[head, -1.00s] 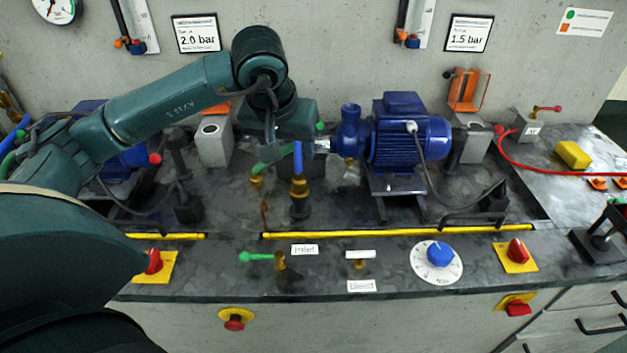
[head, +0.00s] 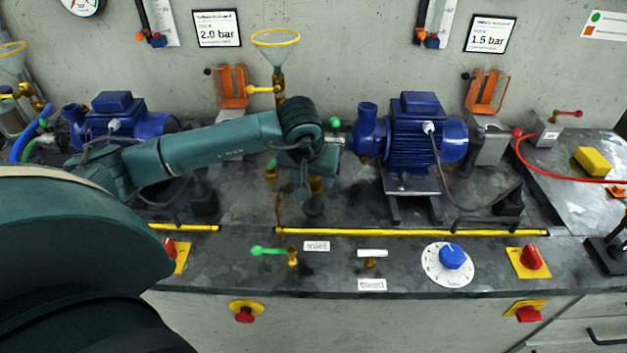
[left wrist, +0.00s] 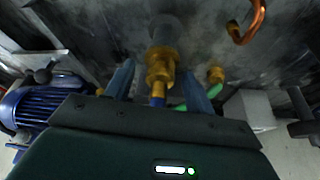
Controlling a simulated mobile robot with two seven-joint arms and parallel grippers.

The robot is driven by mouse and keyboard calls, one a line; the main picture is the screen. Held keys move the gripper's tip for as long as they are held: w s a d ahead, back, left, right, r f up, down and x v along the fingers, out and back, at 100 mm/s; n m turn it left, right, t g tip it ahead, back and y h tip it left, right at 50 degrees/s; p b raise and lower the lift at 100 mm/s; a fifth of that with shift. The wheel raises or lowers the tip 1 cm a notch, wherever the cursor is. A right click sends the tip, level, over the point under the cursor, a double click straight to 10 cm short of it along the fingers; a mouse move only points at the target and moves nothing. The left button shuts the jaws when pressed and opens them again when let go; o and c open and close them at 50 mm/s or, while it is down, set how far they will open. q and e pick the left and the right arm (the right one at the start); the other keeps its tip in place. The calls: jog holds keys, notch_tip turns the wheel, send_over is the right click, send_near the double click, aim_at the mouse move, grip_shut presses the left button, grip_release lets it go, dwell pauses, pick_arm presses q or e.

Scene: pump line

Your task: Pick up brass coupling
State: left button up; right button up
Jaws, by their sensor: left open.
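The brass coupling (left wrist: 160,68) shows in the left wrist view on the end of a blue hose (left wrist: 158,97), lying between the two fingers. A dark grey cylindrical piece is at its far end. My left gripper (left wrist: 160,80) is open, with one finger on each side of the coupling; I cannot tell whether either touches it. In the head view my left gripper (head: 306,182) covers most of the coupling, and only a bit of brass (head: 317,185) shows beside it. My right gripper is not in view.
A blue pump (head: 415,135) stands close to the right of the gripper; another blue pump (head: 118,120) is at left. A yellow-rimmed funnel (head: 276,40) rises behind my arm. A yellow strip (head: 400,232) and a green-handled valve (head: 270,251) lie in front.

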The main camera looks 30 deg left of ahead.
pick_arm(q)
jog(key=shift+w+f, duration=0.1)
jog(key=shift+f, duration=0.15)
jog(key=shift+c, duration=0.5)
jog(key=c, duration=0.7)
jog(key=shift+o, duration=0.2)
jog(key=shift+r, duration=0.1)
